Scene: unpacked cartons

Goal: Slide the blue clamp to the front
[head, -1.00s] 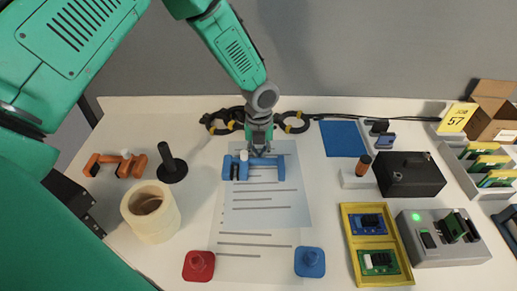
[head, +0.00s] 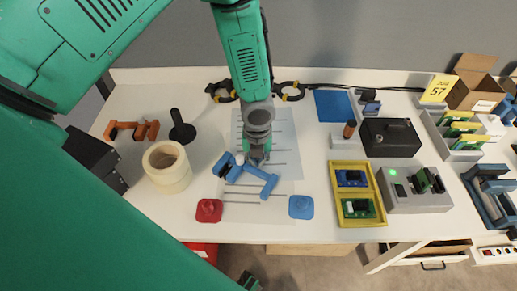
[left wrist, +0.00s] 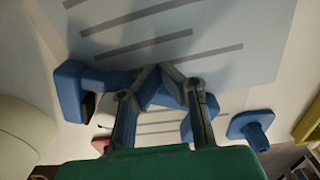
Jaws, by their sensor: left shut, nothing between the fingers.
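The blue clamp (head: 268,183) lies slanted on the lower part of the printed sheets (head: 284,142), its right end nearer the front edge. My left gripper (head: 257,160) is low at the clamp's far side, fingers shut and empty. In the left wrist view, the shut fingertips (left wrist: 158,72) are over or against the clamp's bar, and the clamp's block (left wrist: 70,88) shows to their left. The fingers hide part of the bar; whether they touch it I cannot tell. My right gripper does not show clearly.
A red knobbed pad (head: 208,210) and a blue knobbed pad (head: 300,207) stand near the front edge. A tape roll (head: 167,167), black post (head: 182,130) and orange clamp (head: 130,130) are left. A yellow tray (head: 336,190) and grey box (head: 418,203) are right.

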